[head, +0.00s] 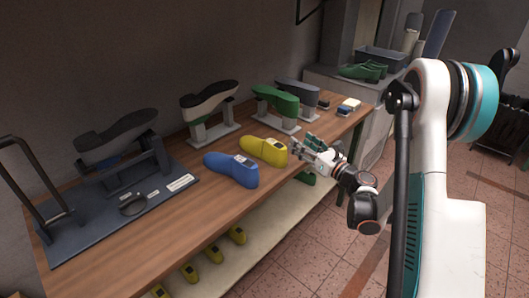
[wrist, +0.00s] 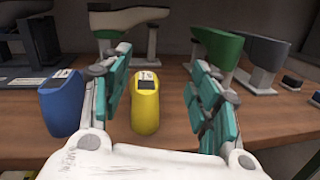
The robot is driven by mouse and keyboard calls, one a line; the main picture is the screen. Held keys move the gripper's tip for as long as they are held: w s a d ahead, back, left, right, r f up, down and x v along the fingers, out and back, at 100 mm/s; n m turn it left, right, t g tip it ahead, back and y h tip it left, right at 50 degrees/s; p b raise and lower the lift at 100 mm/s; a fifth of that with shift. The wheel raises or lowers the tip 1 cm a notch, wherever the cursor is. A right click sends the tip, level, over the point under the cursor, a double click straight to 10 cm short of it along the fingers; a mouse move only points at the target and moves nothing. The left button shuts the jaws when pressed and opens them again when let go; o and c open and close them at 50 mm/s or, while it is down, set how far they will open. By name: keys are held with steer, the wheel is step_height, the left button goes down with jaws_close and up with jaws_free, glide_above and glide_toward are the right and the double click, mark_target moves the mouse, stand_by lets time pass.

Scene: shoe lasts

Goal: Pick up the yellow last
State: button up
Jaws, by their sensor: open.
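The yellow last (head: 264,151) lies on the wooden table near its front edge, just right of a blue last (head: 231,169). My gripper (head: 308,148) is at the right end of the yellow last, over the table's front edge. In the wrist view the yellow last (wrist: 146,103) stands ahead between the two teal-padded fingers of my gripper (wrist: 160,100), nearer the left finger. The fingers are apart with nothing held. The blue last (wrist: 62,103) shows left of the left finger.
A dark machine (head: 118,150) fills the table's left part. Several small yellow lasts (head: 212,252) sit on the lower shelf.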

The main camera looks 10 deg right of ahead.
step_height(320, 180, down, 6)
steer(key=s+n+g+y, duration=0.1)
steer(key=n+g, duration=0.1)
steer(key=n, duration=0.1)
steer(key=p, duration=0.2)
glide_toward(276, 143)
steer(key=x, duration=0.3)
steer(key=f+x, duration=0.1)
steer(key=x, duration=0.1)
steer(key=shift+s+a, duration=0.2)
steer(key=b+x, duration=0.2)
steer(key=x, duration=0.3)
steer(key=shift+w+d, duration=0.1)
steer(key=shift+w+a+r+b, duration=0.2)
steer(key=shift+w+b, duration=0.1)
steer(key=shift+w, duration=0.1)
jaws_close()
